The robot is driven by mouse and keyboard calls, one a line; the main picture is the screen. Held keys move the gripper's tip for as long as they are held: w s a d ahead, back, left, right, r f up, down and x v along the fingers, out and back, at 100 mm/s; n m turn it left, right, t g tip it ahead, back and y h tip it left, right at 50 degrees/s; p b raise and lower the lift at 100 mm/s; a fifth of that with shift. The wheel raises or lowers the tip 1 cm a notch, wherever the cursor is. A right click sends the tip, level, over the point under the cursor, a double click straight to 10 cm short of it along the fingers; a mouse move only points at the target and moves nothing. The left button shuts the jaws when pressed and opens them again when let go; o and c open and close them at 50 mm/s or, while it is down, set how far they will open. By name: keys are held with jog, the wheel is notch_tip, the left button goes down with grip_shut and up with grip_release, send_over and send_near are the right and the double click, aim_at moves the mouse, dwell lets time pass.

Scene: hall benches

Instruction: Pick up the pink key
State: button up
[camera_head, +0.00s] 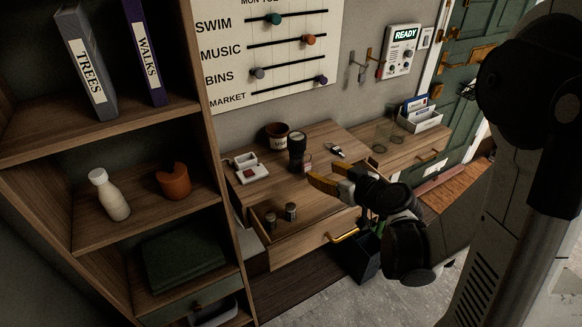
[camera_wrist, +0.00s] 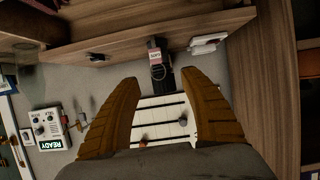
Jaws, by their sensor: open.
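I cannot make out a clearly pink key. A small pink tag or label (camera_head: 307,164) shows beside a black torch-like cylinder (camera_head: 297,148) on the wooden bench top (camera_head: 325,134). In the wrist view the pink tag (camera_wrist: 155,56) shows against the dark cylinder, with a ring-like shape by it; whether a key is attached is unclear. A small dark item with a pale part (camera_head: 337,150) lies to its right on the bench. My gripper (camera_head: 331,181) is open and empty, above the bench's front part. In the wrist view its fingers (camera_wrist: 160,82) stand wide apart, towards the tag.
A brown pot (camera_head: 277,135) and a white box-like item (camera_head: 248,167) stand by the cylinder. Below, an open drawer (camera_head: 281,239) holds two small jars. A clear glass (camera_head: 382,135) and a white letter holder (camera_head: 419,119) are to the right. A tall shelf (camera_head: 226,219) borders the left.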

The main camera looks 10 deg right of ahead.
aim_at(308, 164)
jog(key=x, duration=0.1)
jog(key=b+x, duration=0.1)
jog(key=x, duration=0.3)
jog(key=shift+d+f, duration=0.15)
jog(key=shift+d, duration=0.1)
jog(key=b+x, duration=0.2)
jog(key=x, duration=0.3)
jog(key=shift+d+f+b, duration=0.1)
jog(key=shift+b, duration=0.2)
jog(key=shift+w, duration=0.45)
jog(key=c, duration=1.1)
